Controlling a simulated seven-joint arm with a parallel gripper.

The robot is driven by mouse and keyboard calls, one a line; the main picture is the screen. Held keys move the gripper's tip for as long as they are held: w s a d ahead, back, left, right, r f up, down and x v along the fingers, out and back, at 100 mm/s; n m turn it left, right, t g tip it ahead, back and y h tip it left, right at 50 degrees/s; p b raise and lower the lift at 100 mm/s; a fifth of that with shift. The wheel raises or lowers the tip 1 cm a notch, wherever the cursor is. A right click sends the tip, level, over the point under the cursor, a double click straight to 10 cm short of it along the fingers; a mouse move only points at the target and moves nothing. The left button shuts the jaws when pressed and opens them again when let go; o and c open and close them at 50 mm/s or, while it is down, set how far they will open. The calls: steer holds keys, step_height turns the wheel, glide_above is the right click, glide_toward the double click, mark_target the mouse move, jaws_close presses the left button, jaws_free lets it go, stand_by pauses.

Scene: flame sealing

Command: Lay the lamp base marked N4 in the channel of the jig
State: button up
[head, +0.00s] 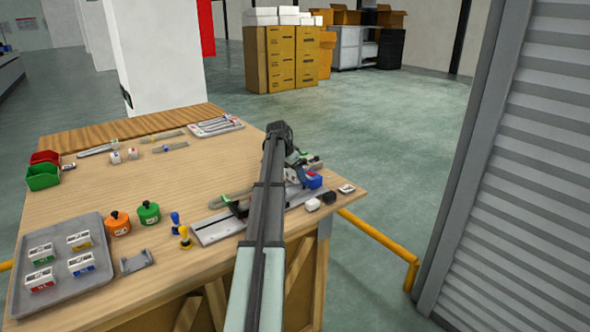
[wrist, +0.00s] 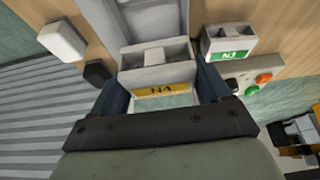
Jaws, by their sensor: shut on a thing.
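The lamp base marked N4 (wrist: 157,56) is a pale grey block with open pockets and a yellow label. In the wrist view my gripper (wrist: 162,84) is shut on it, a dark finger at each side. The jig (head: 218,228) is a long light-grey plate along the table's right front part. In the wrist view its grey channel (wrist: 125,16) runs up from behind the base. I cannot tell whether the base touches the channel floor. In the head view my arm hides the middle of the jig and most of the gripper.
A green-labelled base (wrist: 229,42) stands right of the held base; a white block (wrist: 62,40) and a dark block (wrist: 97,72) lie left. A tray (head: 104,272) of labelled bases, an orange pot (head: 118,224) and a green pot (head: 149,213) stand left on the table.

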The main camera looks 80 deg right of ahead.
mark_target(295, 191)
steer(key=shift+f, duration=2.15)
steer(key=shift+a+f, duration=0.2)
steer(key=shift+f, duration=0.3)
steer(key=shift+a, duration=0.1)
steer(key=o, duration=1)
steer(key=shift+c, duration=0.2)
steer(key=shift+o, duration=0.3)
steer(key=v, duration=1.5)
steer(key=shift+d, duration=0.35)
steer(key=shift+s, duration=0.1)
